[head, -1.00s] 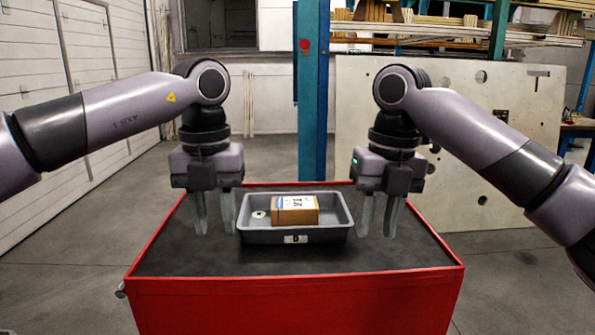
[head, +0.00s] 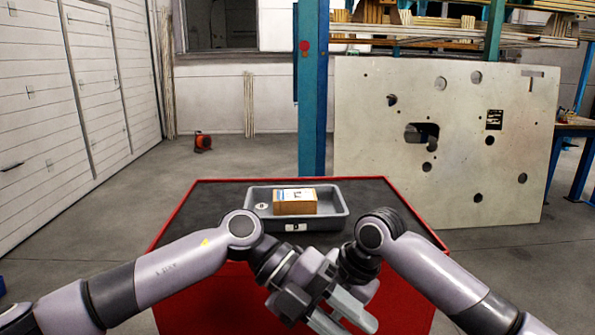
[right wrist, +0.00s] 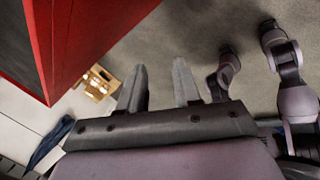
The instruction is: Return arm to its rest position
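My left arm is bent in front of the red cart (head: 290,270). Its gripper (head: 342,316) points down to the right, and its two grey fingers look apart with nothing seen between them. My right arm is bent beside it, and its gripper is largely hidden behind the left one in the head view. In the right wrist view, the right gripper (right wrist: 160,70) has its two fingers apart and empty. Both grippers are lower and nearer than the grey tray (head: 268,224) on the cart top, clear of it.
A brown box (head: 295,207) and a small round part (head: 262,206) lie in the tray. The cart's red side (right wrist: 105,35) is near the right gripper. A holed panel (head: 460,180) and a teal post (head: 312,120) stand behind.

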